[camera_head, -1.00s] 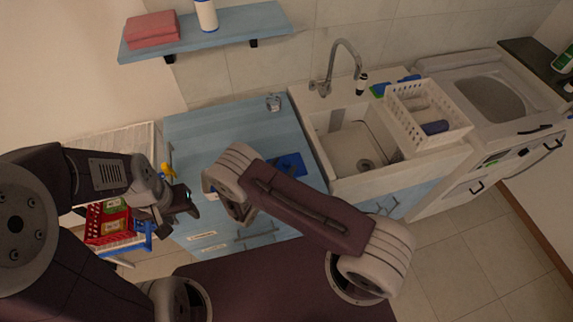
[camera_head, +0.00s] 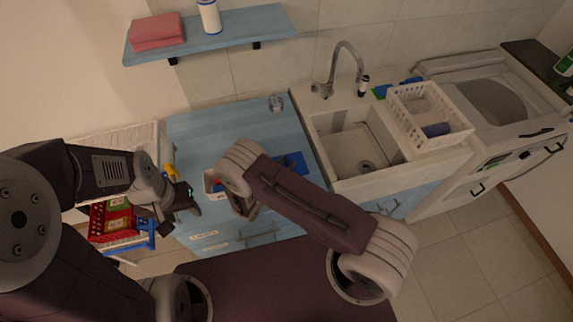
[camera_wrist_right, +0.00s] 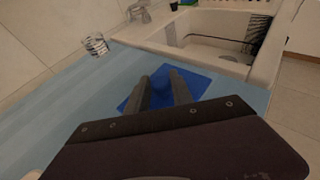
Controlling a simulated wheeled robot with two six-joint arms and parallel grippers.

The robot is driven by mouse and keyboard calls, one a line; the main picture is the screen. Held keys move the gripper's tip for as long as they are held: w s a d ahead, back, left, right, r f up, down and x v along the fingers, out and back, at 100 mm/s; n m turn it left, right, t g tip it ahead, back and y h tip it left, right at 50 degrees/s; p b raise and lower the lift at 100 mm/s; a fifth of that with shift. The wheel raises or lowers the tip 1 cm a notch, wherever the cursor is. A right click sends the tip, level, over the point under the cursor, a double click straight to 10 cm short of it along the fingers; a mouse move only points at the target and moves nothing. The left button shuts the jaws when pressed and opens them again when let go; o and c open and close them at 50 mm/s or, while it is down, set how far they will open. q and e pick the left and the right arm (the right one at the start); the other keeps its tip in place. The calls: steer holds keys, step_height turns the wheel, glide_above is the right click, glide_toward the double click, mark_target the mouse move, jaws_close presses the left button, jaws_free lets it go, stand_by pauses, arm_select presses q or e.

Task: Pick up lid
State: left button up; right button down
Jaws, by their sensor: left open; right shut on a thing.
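A small dark blue piece (camera_wrist_right: 162,83), which looks like the lid, shows between the fingers of my right gripper (camera_wrist_right: 165,88) in the right wrist view. The gripper is shut on it, over a blue mat (camera_wrist_right: 198,82) on the light blue counter. Its exact shape and its height above the mat are hard to tell. In the head view my right arm hides most of this spot, and the blue mat (camera_head: 296,160) shows past it. A clear glass jar (camera_head: 276,103) stands at the counter's back. My left gripper (camera_head: 188,204) is open and empty at the counter's left edge.
A white box with coloured contents (camera_head: 209,182) is partly hidden beside my right arm. A red basket (camera_head: 112,222) stands at the lower left. The sink (camera_head: 350,150) and a white dish rack (camera_head: 458,125) lie to the right. The back left counter is clear.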

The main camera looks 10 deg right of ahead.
mark_target(290, 162)
steer(key=s+r+p, duration=0.2)
steer(key=r+p, duration=0.2)
steer(key=r, duration=0.1)
steer(key=shift+s+d+r+p, duration=0.2)
steer(key=shift+s+d+p, duration=0.1)
steer(key=shift+s, duration=0.1)
steer(key=s+d+r+p, duration=0.2)
steer(key=s+r+p, duration=0.2)
steer(key=s, duration=0.4)
steer(key=shift+s+p, duration=0.3)
steer(key=shift+p, duration=0.4)
